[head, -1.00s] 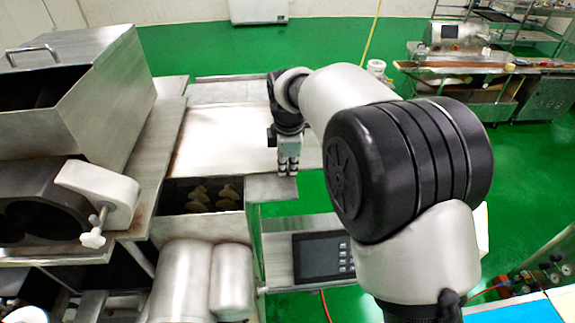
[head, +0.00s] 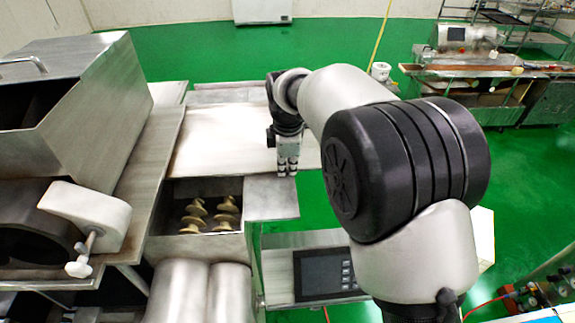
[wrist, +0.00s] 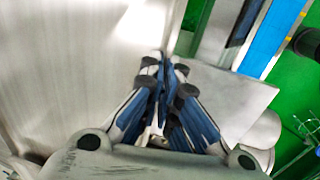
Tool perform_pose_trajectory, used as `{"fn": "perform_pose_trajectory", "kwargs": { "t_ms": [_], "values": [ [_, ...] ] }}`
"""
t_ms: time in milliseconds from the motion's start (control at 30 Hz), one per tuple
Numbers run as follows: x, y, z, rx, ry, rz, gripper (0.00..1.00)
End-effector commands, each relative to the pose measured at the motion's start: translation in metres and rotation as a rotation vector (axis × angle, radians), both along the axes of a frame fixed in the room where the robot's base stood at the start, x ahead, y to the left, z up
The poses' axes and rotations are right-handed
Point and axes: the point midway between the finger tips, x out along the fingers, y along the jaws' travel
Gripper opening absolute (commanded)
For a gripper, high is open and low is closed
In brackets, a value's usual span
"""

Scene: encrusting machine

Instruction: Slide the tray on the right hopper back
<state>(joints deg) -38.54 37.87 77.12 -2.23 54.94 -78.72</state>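The tray is a flat pale metal sheet (head: 225,140) lying on top of the right hopper (head: 165,243), behind its opening. It also shows as the large pale surface in the wrist view (wrist: 70,65). The opening in front of it is uncovered, with brass-coloured screws (head: 226,208) visible inside. My gripper (head: 287,173) points down at the tray's front right corner, beside the hopper's right ledge. In the wrist view my fingers (wrist: 164,75) come together at the tray's edge. I see nothing clearly between them; whether they touch the tray is unclear.
A large metal hopper (head: 75,110) with an open top stands at the left. A control panel (head: 324,274) sits below and to the right of the opening. A flat metal ledge (head: 270,203) lies just in front of my gripper. Green floor is free behind.

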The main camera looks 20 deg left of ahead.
Motion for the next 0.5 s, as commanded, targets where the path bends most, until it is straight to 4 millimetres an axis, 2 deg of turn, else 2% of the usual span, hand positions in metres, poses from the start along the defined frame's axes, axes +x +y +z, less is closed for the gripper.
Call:
{"fn": "perform_pose_trajectory", "kwargs": {
  "t_ms": [333, 500],
  "values": [
    [0.0001, 0.0008, 0.0007, 0.002, -0.001, -0.002, 0.0],
    [0.0, 0.0006, 0.0006, 0.001, 0.0, -0.001, 0.13]
  ]
}}
